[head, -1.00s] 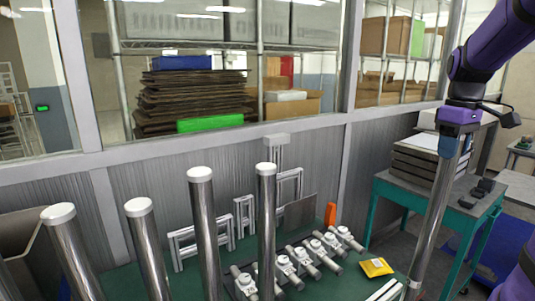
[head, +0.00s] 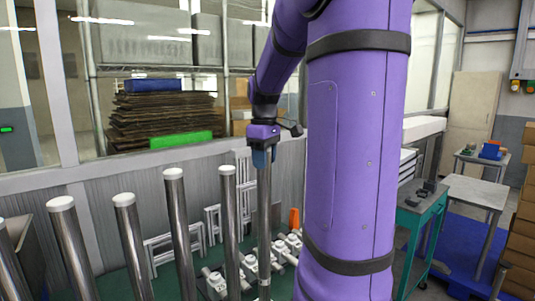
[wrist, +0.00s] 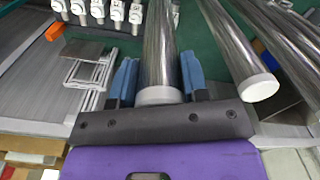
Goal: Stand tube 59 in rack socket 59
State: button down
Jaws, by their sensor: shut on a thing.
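My gripper (head: 263,155) is shut on the upper end of a long shiny metal tube (head: 264,215), which hangs close to upright. In the wrist view the blue fingers of my gripper (wrist: 158,80) close on both sides of this tube (wrist: 160,45), just below its pale end cap. Several similar white-capped tubes stand in a row to its left, the nearest one (head: 229,215) close beside it. No number on any tube is readable. The rack socket and the held tube's foot cannot be made out.
White clamp-like parts (head: 250,262) and an orange piece (head: 294,218) are on the green bench behind the tubes. Pale frames (head: 160,254) lean by the ribbed wall. A teal table (head: 418,212) stands right. My purple arm hides much of the middle.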

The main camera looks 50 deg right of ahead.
aim_at(263, 177)
jog(key=shift+w+a+f, duration=0.1)
jog(key=shift+f, duration=0.95)
jog(key=shift+w+a+f, duration=0.1)
jog(key=shift+f, duration=0.9)
jog(key=shift+s+f, duration=0.15)
jog(key=shift+f, duration=0.55)
dwell(0.3)
jog(key=c, duration=0.9)
grip_release()
jog(key=shift+r, duration=5.5)
jog(key=s+a+f+t, duration=0.1)
jog(key=s+a, duration=0.3)
jog(key=a, duration=0.4)
jog(key=s+a+f+m+t, duration=0.1)
jog(key=s+a+f+t, duration=0.1)
jog(key=a, duration=0.7)
jog(key=s+a+f+t, duration=0.2)
jog(key=s+a, duration=0.3)
jog(key=a, duration=0.4)
jog(key=shift+s+a+f+m, duration=0.2)
jog(key=shift+s+m, duration=0.1)
jog(key=shift+m, duration=0.1)
